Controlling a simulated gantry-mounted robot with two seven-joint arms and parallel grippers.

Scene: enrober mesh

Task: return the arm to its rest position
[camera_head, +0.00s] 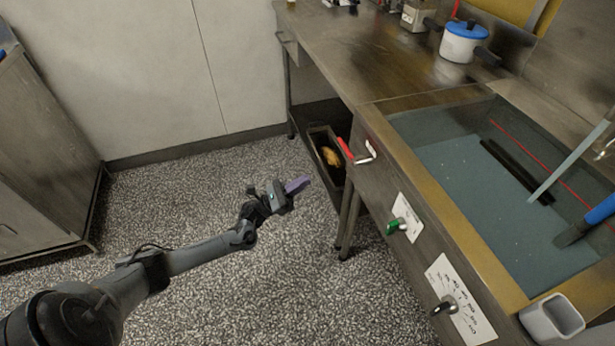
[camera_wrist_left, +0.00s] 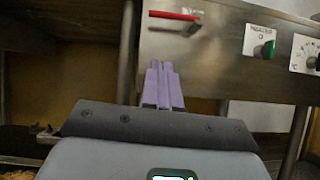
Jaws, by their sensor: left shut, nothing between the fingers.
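My left arm reaches in from the lower left in the head view, over the speckled floor. My left gripper (camera_head: 298,184) has purple fingers and is shut and empty, a short way left of the counter's front. In the left wrist view its fingers (camera_wrist_left: 162,85) are pressed together with nothing between them, pointing towards the front panel. My right gripper is not in either view.
The steel counter (camera_head: 330,30) carries a blue basin (camera_head: 440,165). Its front has a red handle (camera_head: 346,149), also in the left wrist view (camera_wrist_left: 174,15), a green knob (camera_head: 397,226) and a black knob (camera_head: 444,306). A bin (camera_head: 325,135) stands below. The floor (camera_head: 200,200) is open.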

